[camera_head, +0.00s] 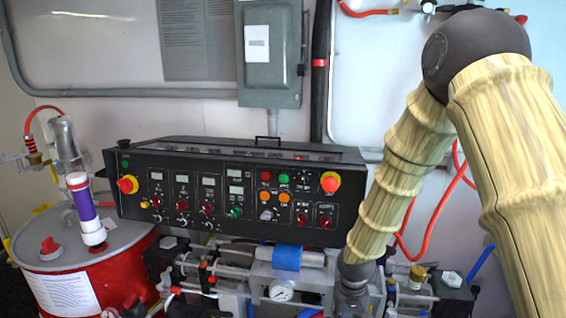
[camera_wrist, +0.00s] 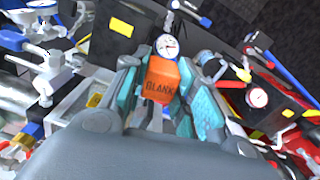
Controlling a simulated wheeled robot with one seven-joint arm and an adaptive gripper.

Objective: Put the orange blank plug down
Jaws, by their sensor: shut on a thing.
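The orange blank plug (camera_wrist: 160,80) is a small orange block with dark lettering that reads BLANK. In the wrist view it sits between the two teal-padded fingers of my gripper (camera_wrist: 163,88), which is shut on it. What lies directly under the plug is hidden by the plug and the gripper. In the head view my arm reaches down at the right. Its end is at the lower edge, among the machine parts, and the plug and fingertips cannot be made out there.
A black control panel (camera_head: 225,190) stands behind a manifold with a gauge (camera_head: 281,291) and a blue-wrapped cylinder (camera_head: 287,257). A red drum (camera_head: 95,280) stands at the left. Red hoses hang behind my arm. In the wrist view, a second gauge (camera_wrist: 257,97) and fittings crowd the right.

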